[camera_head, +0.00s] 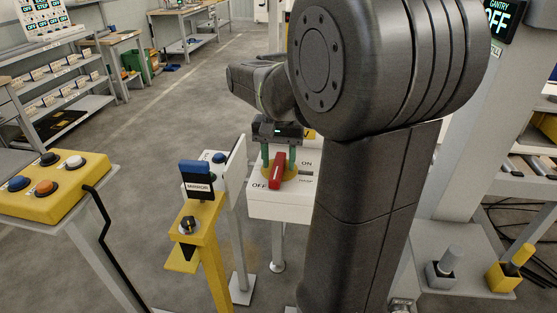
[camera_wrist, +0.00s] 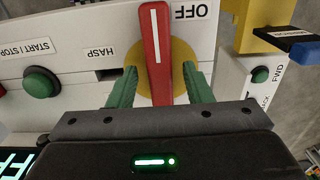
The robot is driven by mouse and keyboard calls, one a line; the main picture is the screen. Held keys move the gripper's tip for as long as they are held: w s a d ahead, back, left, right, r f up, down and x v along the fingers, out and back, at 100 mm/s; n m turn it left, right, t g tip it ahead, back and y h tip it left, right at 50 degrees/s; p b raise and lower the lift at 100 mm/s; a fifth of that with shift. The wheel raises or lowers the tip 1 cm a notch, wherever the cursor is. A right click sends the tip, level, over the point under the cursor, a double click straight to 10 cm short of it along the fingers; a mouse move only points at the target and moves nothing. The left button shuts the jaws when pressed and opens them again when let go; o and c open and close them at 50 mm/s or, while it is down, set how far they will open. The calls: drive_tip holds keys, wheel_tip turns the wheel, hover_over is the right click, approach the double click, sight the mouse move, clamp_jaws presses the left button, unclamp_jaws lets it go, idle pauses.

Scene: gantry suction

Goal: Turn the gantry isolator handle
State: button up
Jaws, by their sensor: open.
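The gantry isolator handle (camera_head: 277,170) is a red bar with a white line, set on a yellow disc on top of a white box (camera_head: 282,207). The box carries OFF, ON and HASP marks. In the wrist view the handle (camera_wrist: 155,50) stands nearly upright in the picture, its far end beside the OFF mark. My gripper (camera_head: 279,163) is open, its green fingers on either side of the handle. In the wrist view my gripper (camera_wrist: 160,72) shows gaps between the fingers and the bar. The handle's near end is hidden behind my gripper body.
A green START / STOP button (camera_wrist: 41,83) sits on the box beside the handle. A yellow post with a blue MIRROR switch (camera_head: 196,175) and a white upright panel (camera_head: 235,168) stand close left. A yellow button box (camera_head: 48,188) is further left. A display (camera_head: 502,18) reads GANTRY OFF.

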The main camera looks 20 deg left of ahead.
drive_tip(key=shift+f, duration=0.1)
drive_tip(key=shift+c, duration=0.4)
clamp_jaws()
drive_tip(key=shift+n+p, duration=0.3)
drive_tip(key=shift+n, duration=0.1)
drive_tip(key=n+p, duration=0.1)
drive_tip(key=n, duration=0.1)
drive_tip(key=shift+d+n+p, duration=0.15)
drive_tip(key=shift+n+p, duration=0.15)
drive_tip(key=shift+n, duration=0.1)
drive_tip(key=n, duration=0.1)
drive_tip(key=n+p, duration=0.1)
drive_tip(key=n, duration=0.1)
drive_tip(key=n+p, duration=0.1)
drive_tip(key=n, duration=0.1)
drive_tip(key=shift+w+d, duration=0.15)
drive_tip(key=shift+w, duration=0.1)
drive_tip(key=n+p, duration=0.1)
drive_tip(key=n, duration=0.4)
drive_tip(key=shift+w+d+p, duration=0.1)
drive_tip(key=shift+w+p, duration=0.1)
drive_tip(key=shift+p, duration=0.15)
drive_tip(key=shift+w+n+p, duration=0.2)
drive_tip(key=shift+n+p, duration=0.3)
drive_tip(key=shift+n, duration=1.7)
